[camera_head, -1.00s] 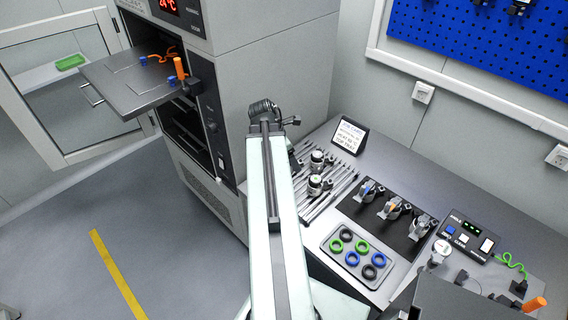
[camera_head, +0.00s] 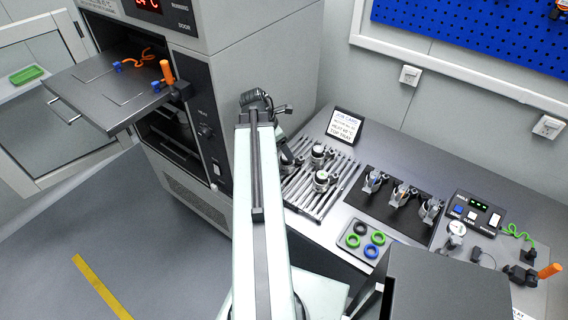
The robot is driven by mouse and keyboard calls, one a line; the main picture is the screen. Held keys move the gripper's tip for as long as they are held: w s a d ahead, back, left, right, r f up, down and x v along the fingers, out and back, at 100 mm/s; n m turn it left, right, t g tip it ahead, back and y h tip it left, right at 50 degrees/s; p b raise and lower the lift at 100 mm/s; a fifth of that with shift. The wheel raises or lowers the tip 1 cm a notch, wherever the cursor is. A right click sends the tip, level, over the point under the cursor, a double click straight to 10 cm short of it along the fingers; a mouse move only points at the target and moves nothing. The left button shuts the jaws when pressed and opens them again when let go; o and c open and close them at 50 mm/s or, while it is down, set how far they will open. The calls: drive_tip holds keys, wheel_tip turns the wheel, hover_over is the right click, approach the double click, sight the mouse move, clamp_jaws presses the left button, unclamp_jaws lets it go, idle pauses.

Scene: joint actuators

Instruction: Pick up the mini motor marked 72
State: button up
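Two small round metal-and-black motors stand on the ribbed metal rack, a far one (camera_head: 318,153) and a nearer one (camera_head: 321,180). Three more small devices, a left one (camera_head: 374,181), a middle one (camera_head: 402,194) and a right one (camera_head: 430,209), sit in a row on a black mat. No mark 72 is readable on any of them. My arm rises through the middle of the view. Dark parts at its far end, probably of my gripper (camera_head: 288,157), show left of the rack's motors. Its fingers are too hidden to tell whether they hold anything.
An oven (camera_head: 207,110) with an open door and a pulled-out shelf (camera_head: 108,88) stands left. A job card (camera_head: 345,127), a ring tray (camera_head: 345,240) with green, blue and black rings, and a button box (camera_head: 473,218) are on the bench. A dark box (camera_head: 440,285) blocks the lower right.

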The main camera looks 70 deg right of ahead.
drive_tip(key=b+x, duration=0.3)
drive_tip(key=x, duration=0.1)
drive_tip(key=a+b+x, duration=0.1)
drive_tip(key=b+x, duration=0.1)
drive_tip(key=x, duration=0.1)
drive_tip(key=shift+w+f+b, duration=0.15)
drive_tip(key=shift+w+b, duration=0.15)
drive_tip(key=shift+b, duration=0.05)
drive_tip(key=shift+s, duration=0.1)
drive_tip(key=c, duration=1.7)
clamp_jaws()
drive_tip(key=shift+r+p, duration=0.3)
drive_tip(key=shift+p, duration=0.05)
